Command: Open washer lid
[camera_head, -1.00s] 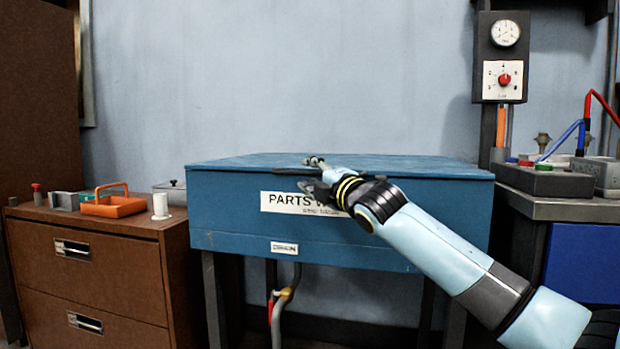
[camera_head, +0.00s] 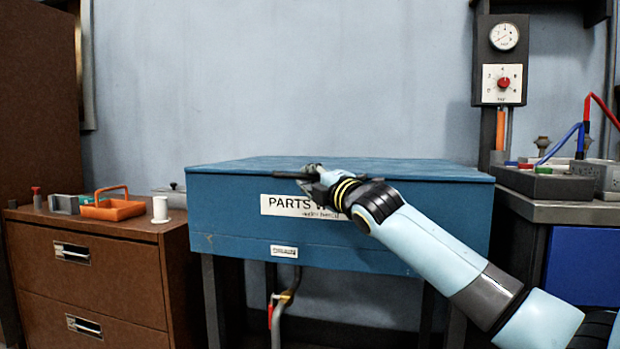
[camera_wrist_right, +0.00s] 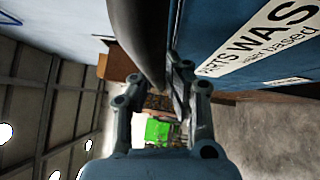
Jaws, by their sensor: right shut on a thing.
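The blue parts washer (camera_head: 230,215) stands in the middle of the head view, with its lid (camera_head: 400,168) lying flat and closed on top. A dark bar handle (camera_head: 291,175) runs along the lid's front edge. My right gripper (camera_head: 312,173) is at the handle, above the washer's white label (camera_head: 285,204). In the right wrist view the gripper (camera_wrist_right: 168,90) has its fingers around the dark handle (camera_wrist_right: 140,35), beside the washer's front face (camera_wrist_right: 215,30). It is shut on the handle. My left gripper is not in view.
A brown drawer cabinet (camera_head: 90,275) stands left, with an orange tray (camera_head: 113,209) and a white spool (camera_head: 160,208) on top. A grey bench (camera_head: 560,208) with boxes and cables is at right. A gauge panel (camera_head: 503,60) rises behind. The space above the lid is clear.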

